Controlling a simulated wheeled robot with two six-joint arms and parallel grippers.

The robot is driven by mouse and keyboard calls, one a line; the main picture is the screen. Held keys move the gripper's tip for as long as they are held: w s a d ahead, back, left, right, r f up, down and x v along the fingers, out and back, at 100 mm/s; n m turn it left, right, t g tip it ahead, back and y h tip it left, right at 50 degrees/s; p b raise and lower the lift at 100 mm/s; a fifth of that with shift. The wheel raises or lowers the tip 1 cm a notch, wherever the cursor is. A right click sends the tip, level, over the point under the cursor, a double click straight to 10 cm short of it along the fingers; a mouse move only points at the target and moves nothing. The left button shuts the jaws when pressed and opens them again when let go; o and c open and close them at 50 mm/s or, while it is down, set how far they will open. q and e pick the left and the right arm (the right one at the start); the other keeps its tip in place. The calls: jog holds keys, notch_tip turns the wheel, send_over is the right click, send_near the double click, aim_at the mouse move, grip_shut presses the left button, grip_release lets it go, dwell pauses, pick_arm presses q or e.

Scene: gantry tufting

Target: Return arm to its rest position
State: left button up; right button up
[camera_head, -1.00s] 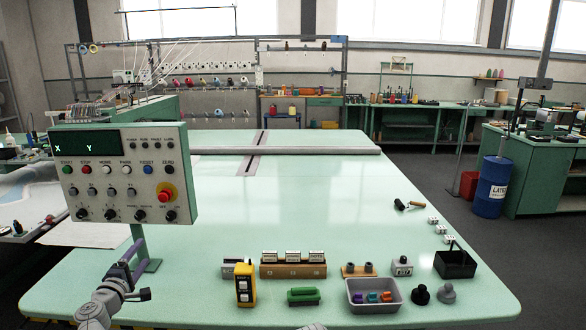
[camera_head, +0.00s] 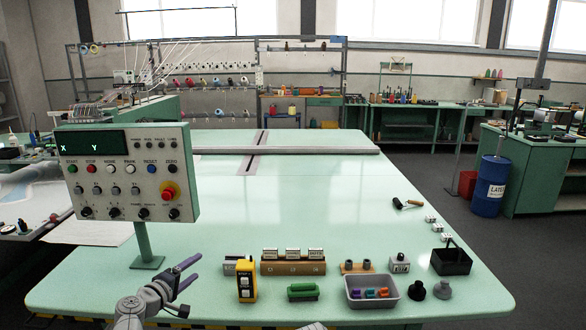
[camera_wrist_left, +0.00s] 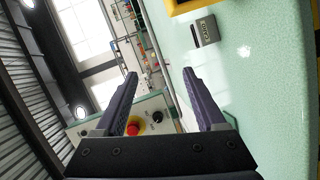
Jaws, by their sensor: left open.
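My left gripper (camera_head: 197,267) is low in the head view, pointing right above the front left part of the mint-green table (camera_head: 330,210). Its purple-grey fingers are apart with nothing between them. In the left wrist view the two open fingers of my left gripper (camera_wrist_left: 160,73) also show empty. The control panel (camera_head: 100,200) stands on its post to the left, with a red mushroom button (camera_head: 169,190). The gripper is right of the post and apart from it. The panel (camera_wrist_left: 158,103) shows behind the fingers in the wrist view. My right gripper is not seen.
Right of the gripper stand a yellow pendant (camera_head: 246,282), a wooden block (camera_head: 293,268) with counters, a green tool (camera_head: 303,291) and a grey tray (camera_head: 373,290) of coloured pieces. A black basket (camera_head: 451,262) is farther right. The table's middle is clear.

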pick_arm(q)
jog(key=s+d+f+m+g+p, duration=0.1)
jog(key=s+d+f+m+g, duration=0.25)
jog(key=d, duration=0.35)
jog(key=s+d+f+m+g+h, duration=0.1)
jog(key=s+d+f+m+g, duration=0.2)
jog(key=s+d, duration=0.35)
jog(key=s+d+f+m+g+p, duration=0.1)
jog(key=s+d+f+m+g, duration=0.25)
jog(key=d, duration=0.55)
jog(key=s+f+m+g+y, duration=0.2)
jog(key=s+y, duration=0.1)
jog(key=s, duration=0.3)
jog(key=s+f+m+g+y+p, duration=0.1)
jog(key=s+m+g+y, duration=0.2)
jog(key=s, duration=0.4)
jog(key=shift+f+m+y, duration=0.3)
jog(key=shift+f+y, duration=0.05)
jog(key=shift+y, duration=0.35)
jog(key=shift+a, duration=0.15)
